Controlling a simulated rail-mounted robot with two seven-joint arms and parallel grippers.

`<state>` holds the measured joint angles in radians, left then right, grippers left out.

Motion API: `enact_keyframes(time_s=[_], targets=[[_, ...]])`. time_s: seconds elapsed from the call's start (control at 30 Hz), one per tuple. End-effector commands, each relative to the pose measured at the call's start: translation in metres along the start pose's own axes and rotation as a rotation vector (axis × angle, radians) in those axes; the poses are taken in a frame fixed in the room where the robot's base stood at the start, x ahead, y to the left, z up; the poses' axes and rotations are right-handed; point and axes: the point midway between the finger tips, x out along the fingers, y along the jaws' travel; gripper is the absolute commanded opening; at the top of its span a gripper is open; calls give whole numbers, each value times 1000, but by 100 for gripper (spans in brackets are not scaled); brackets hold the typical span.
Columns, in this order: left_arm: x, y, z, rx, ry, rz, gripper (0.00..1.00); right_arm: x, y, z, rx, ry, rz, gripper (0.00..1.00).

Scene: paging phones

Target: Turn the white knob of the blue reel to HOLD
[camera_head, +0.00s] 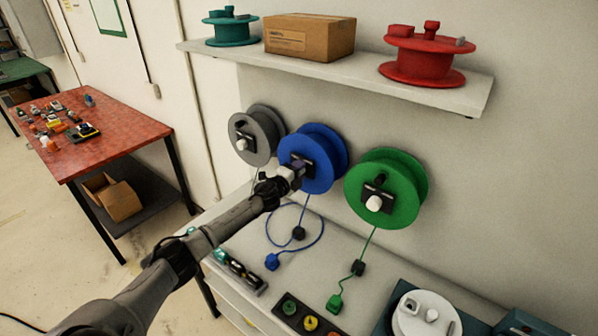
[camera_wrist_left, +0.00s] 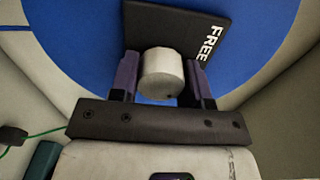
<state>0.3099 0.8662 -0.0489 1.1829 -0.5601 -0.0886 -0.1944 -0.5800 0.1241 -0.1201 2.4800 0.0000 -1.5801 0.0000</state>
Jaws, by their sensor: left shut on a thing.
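The blue reel (camera_head: 325,165) is mounted on the wall between a grey reel and a green reel. It fills the back of the left wrist view (camera_wrist_left: 75,40). Its white knob (camera_wrist_left: 162,74) sits in front of a dark plate (camera_wrist_left: 180,22) that carries the word FREE, which reads tilted at the upper right. A HOLD mark is not visible. My left gripper (camera_wrist_left: 162,80) has one finger on each side of the knob and is shut on it. In the head view my left gripper (camera_head: 290,174) covers the knob. My right gripper is not in view.
The grey reel (camera_head: 262,112) is close on the left and the green reel (camera_head: 405,185) on the right. A shelf (camera_head: 365,77) with reels and a box is above. A blue cord with a plug (camera_head: 272,262) hangs to the counter (camera_head: 330,240). A red table (camera_head: 130,128) stands at left.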

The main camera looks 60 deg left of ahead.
Motion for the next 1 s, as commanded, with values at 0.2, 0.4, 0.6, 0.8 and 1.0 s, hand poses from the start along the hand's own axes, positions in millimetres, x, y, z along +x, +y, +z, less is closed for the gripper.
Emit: enact_keyframes(time_s=[0.2, 0.4, 0.6, 0.8, 1.0], targets=[[0, 0, 0, 2, 1, -1, 55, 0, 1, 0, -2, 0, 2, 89], [0, 0, 0, 0, 0, 0, 68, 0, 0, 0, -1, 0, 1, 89], [-1, 0, 0, 0, 0, 0, 68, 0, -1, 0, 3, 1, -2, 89], [-13, 1, 1, 1, 1, 1, 68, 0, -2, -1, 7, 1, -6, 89], [-40, 2, 0, 1, 2, 3, 68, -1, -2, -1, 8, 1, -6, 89]])
